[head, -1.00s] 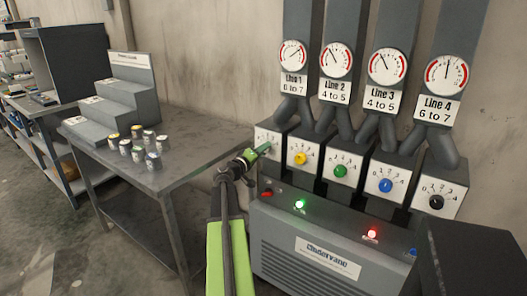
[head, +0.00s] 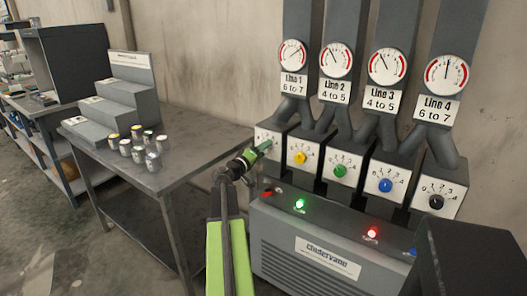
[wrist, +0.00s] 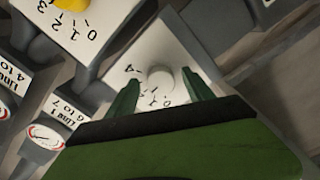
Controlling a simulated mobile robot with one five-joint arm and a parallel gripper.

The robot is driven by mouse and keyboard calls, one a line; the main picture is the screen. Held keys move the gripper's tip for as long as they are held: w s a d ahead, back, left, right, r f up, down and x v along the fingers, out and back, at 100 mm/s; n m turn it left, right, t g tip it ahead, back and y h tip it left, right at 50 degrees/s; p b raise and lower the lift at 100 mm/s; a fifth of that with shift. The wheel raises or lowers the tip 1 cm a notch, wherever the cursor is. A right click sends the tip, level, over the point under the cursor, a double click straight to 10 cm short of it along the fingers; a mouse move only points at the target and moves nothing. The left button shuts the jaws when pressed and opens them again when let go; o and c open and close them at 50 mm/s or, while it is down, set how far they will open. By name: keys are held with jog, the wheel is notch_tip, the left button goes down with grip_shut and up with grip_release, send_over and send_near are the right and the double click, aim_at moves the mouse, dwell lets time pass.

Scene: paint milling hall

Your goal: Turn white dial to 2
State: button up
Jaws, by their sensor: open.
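The white dial (wrist: 160,78) is a round knob on a pale numbered plate (wrist: 150,45) in the wrist view. My gripper (wrist: 160,76) is open, with its green fingers on either side of the dial and visible gaps. I cannot tell whether the fingertips reach past the knob's face. The dial's pointer cannot be made out, so its setting is unclear; a finger and the dial cover part of the scale. In the head view my gripper (head: 265,146) is at the leftmost plate (head: 270,134) and hides the dial.
To the right stand plates with a yellow dial (head: 300,158), green dial (head: 340,171), blue dial (head: 385,185) and black dial (head: 436,202). Below is a grey cabinet (head: 300,262) with lit lamps. A metal table (head: 190,165) with several small cans stands at left.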

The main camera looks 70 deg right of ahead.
jog(key=v, duration=1.7)
jog(key=shift+a, duration=0.2)
jog(key=shift+w, duration=0.1)
